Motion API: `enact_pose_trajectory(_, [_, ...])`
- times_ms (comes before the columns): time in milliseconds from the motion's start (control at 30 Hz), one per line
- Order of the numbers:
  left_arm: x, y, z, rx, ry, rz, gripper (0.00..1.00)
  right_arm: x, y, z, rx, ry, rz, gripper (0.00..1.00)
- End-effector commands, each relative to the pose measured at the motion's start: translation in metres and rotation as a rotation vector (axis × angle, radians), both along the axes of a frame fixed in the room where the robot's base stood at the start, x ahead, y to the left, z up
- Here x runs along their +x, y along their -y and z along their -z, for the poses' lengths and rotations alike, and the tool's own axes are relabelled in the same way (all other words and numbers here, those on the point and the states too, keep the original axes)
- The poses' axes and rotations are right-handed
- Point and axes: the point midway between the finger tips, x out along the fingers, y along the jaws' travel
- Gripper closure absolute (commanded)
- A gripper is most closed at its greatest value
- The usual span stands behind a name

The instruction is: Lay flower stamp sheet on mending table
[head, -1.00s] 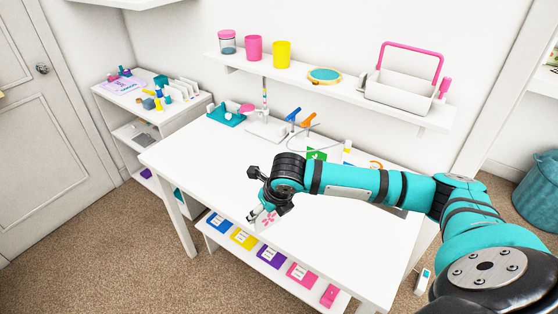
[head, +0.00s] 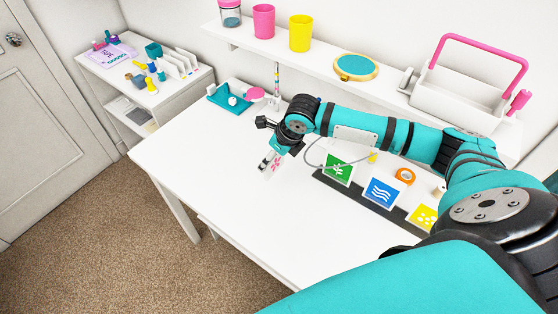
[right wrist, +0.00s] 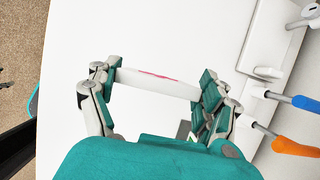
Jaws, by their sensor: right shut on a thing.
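My right gripper (head: 268,158) is over the white mending table (head: 200,170), left of its middle. It is shut on the flower stamp sheet (head: 275,164), a small white sheet with a pink flower mark. In the right wrist view the sheet (right wrist: 160,84) shows nearly edge-on as a white strip between the two fingers (right wrist: 155,83), with a pink streak on it. White table surface fills the view behind it. I cannot tell whether the sheet touches the table. My left gripper is not in view.
Green (head: 338,170), blue (head: 382,192) and yellow (head: 424,217) cards stand in a dark strip at right, near an orange tape roll (head: 405,176). A teal tray (head: 229,97) is at the back left. A wall shelf (head: 330,68) hangs above. The front left tabletop is clear.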

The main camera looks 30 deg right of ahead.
Motion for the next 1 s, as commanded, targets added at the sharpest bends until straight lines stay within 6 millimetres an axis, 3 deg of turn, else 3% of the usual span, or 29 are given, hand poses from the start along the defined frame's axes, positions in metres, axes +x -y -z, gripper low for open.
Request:
enact_pose_trajectory(100, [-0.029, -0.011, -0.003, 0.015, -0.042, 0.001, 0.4, 0.0, 0.0, 0.016, 0.001, -0.001, 0.003, 0.52])
enact_pose_trajectory(200, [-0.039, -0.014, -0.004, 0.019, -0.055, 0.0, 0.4, 0.001, 0.0, 0.022, 0.0, 0.002, 0.003, 0.52])
enact_pose_trajectory(333, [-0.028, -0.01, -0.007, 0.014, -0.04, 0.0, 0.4, -0.001, 0.0, 0.036, 0.0, -0.002, 0.001, 0.52])
enact_pose_trajectory(533, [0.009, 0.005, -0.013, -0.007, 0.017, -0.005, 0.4, 0.0, 0.001, 0.059, -0.001, 0.001, 0.002, 0.52])
enact_pose_trajectory(767, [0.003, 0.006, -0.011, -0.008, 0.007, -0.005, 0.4, 0.0, 0.001, 0.06, -0.002, 0.003, 0.001, 0.52])
enact_pose_trajectory(800, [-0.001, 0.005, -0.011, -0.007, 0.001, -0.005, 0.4, 0.0, 0.001, 0.059, -0.002, 0.002, 0.001, 0.15])
enact_pose_trajectory(900, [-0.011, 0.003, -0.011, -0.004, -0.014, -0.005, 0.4, 0.0, 0.001, 0.059, -0.002, 0.002, 0.001, 0.02])
enact_pose_trajectory(1000, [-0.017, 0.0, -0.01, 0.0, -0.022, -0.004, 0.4, 0.0, 0.001, 0.059, -0.002, 0.002, 0.001, 0.0])
